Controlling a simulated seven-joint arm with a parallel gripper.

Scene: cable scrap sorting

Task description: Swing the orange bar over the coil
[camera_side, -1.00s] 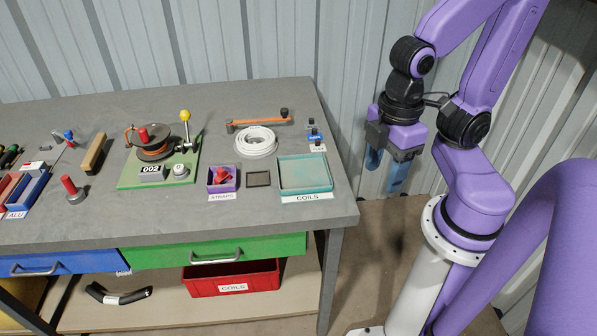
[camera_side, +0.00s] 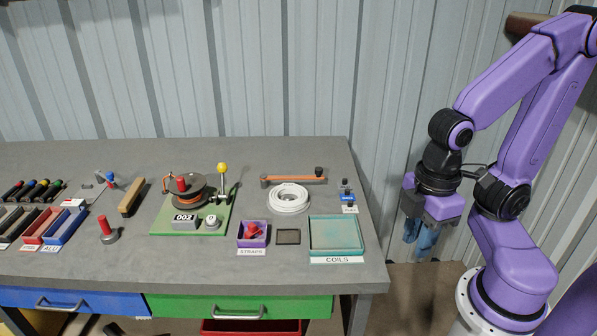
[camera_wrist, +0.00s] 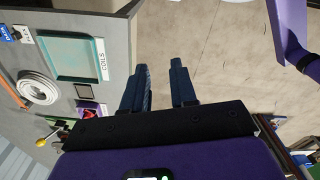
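The orange bar (camera_side: 297,180) lies along the back of the bench, behind the white coil. The white coil (camera_side: 289,199) lies flat on the bench, just in front of the bar. In the wrist view the coil (camera_wrist: 38,88) is at the left, and part of the orange bar (camera_wrist: 12,93) shows beyond it. My gripper (camera_side: 420,240) hangs off the bench's right side, away from both. In the wrist view its blue fingers (camera_wrist: 160,85) are apart with nothing between them.
A teal tray (camera_side: 311,237) labelled COILS, a dark pad (camera_side: 289,237) and a purple box (camera_side: 241,236) stand in front of the coil. A green board with a spool (camera_side: 161,214) is to the left. Small blue-labelled parts (camera_side: 347,196) sit near the right edge.

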